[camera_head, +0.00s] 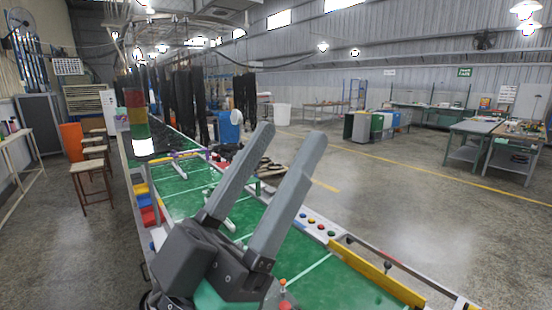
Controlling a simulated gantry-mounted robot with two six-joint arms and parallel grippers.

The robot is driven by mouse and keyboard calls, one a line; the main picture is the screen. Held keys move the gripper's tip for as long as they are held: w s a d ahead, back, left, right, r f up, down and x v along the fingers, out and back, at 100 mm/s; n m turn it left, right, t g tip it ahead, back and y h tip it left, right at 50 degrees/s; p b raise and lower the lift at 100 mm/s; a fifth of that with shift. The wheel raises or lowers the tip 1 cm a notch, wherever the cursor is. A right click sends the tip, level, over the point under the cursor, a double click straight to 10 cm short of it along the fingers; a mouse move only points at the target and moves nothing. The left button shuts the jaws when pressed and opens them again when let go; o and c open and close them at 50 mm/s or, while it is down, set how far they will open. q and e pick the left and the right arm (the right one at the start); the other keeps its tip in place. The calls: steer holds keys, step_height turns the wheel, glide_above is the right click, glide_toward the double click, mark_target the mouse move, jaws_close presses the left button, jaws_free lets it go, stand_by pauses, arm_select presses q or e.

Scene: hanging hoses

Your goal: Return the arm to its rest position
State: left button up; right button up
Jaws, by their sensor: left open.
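My left gripper (288,152) is large in the middle of the head view. Its two long grey fingers point up and to the right, spread apart, with nothing between them. It is in front of the green-topped work line (345,283) and hides part of it. My right gripper is out of view. Several black hoses (182,98) hang at the back left, beyond the gripper and apart from it.
A stack light (136,115) stands at the left of the line. A yellow rail (375,273) and coloured buttons (318,225) run along its right edge. Stools (88,168) stand at left. Open grey floor lies to the right.

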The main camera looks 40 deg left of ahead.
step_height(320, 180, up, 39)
steer(key=p, duration=3.9)
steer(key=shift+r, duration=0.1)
